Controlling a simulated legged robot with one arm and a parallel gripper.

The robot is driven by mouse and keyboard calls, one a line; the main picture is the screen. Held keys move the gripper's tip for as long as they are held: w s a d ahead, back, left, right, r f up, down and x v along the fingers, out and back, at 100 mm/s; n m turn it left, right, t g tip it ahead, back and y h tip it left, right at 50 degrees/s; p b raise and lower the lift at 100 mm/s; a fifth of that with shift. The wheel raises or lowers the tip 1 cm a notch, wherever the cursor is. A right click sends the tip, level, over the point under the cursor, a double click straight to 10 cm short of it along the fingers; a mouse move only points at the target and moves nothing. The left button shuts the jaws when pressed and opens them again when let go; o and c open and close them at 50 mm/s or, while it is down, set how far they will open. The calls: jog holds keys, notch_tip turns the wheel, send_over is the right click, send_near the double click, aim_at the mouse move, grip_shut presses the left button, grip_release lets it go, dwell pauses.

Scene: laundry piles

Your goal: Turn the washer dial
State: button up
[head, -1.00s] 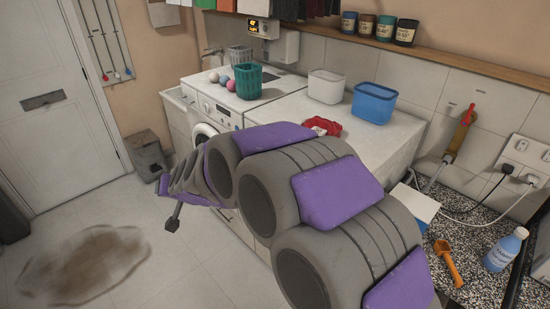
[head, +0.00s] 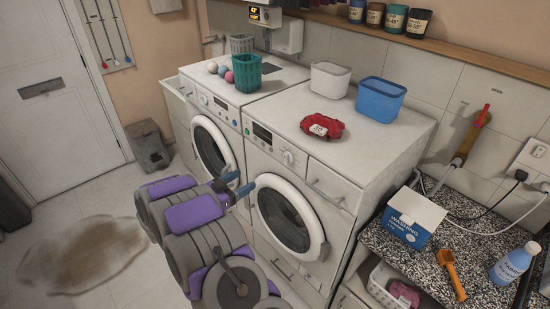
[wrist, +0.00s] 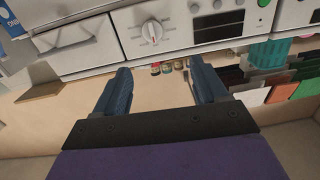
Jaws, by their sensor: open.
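Two white front-loading machines stand side by side; I cannot tell which is the washer. The right machine (head: 330,180) has a dark display and a round white dial (head: 287,157) on its front panel. The left machine (head: 210,140) also has a round dial (head: 203,99). My gripper (head: 238,183) is open and empty, in front of the machines near the right one's door, below and left of its dial. The wrist view, upside down, shows a white dial (wrist: 152,32) beyond and between my open fingers (wrist: 160,66), apart from them.
A red cloth item (head: 322,126), a white tub (head: 329,80) and a blue tub (head: 379,99) sit on the right machine. A green basket (head: 246,73) and several balls sit on the left one. A speckled counter (head: 480,250) holds a washing box (head: 412,216).

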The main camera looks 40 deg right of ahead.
jog(key=b, duration=0.2)
send_near(287, 158)
jog(key=w+d, duration=0.1)
jog(key=d, duration=0.7)
jog(key=shift+w+f+g+h, duration=0.3)
jog(key=shift+w+f, duration=0.1)
jog(key=shift+f, duration=0.05)
jog(key=shift+c, duration=0.2)
jog(key=c, duration=1)
jog(key=shift+o, duration=0.2)
